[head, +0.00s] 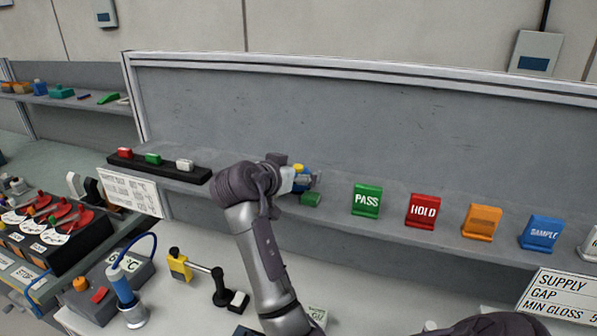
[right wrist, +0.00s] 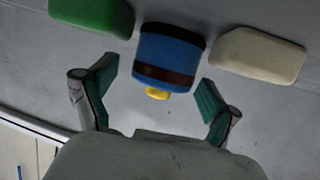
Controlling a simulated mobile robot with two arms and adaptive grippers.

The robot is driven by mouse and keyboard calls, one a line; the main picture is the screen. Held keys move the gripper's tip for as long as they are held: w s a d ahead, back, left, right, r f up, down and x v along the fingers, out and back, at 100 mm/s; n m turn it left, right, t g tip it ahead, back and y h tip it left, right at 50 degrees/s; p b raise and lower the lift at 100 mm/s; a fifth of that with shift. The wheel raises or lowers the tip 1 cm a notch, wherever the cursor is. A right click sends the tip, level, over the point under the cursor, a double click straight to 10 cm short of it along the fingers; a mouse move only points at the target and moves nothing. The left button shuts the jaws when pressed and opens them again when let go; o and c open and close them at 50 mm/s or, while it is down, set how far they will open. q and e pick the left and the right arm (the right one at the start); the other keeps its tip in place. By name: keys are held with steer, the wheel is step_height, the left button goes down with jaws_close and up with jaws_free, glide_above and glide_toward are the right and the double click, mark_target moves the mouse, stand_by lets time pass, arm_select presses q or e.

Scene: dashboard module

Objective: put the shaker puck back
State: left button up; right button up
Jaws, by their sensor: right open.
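A blue round piece with a dark band and a yellow tip (right wrist: 170,57) stands on the grey shelf in the right wrist view; it looks like the shaker puck, though I cannot be sure. In the head view a blue and yellow piece (head: 302,178) shows partly behind my right gripper (head: 290,184). In the right wrist view my right gripper (right wrist: 156,80) is open, its two green-padded fingers on either side of the blue piece's near end, with gaps and nothing held. My left gripper is not in view.
A green block (right wrist: 92,14) and a cream block (right wrist: 258,54) flank the blue piece closely. On the shelf (head: 335,228), PASS (head: 366,200), HOLD (head: 422,211), orange (head: 481,222) and SAMPLE (head: 541,233) stands line up rightward. A black rack (head: 137,164) with three coloured pieces stands left.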

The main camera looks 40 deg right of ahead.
steer(key=shift+w+d+f, duration=0.1)
steer(key=shift+d+f, duration=0.1)
steer(key=shift+d, duration=0.15)
steer(key=shift+a+r, duration=0.1)
steer(key=shift+a, duration=0.1)
steer(key=shift+c, duration=2)
jaws_close()
steer(key=shift+r, duration=0.1)
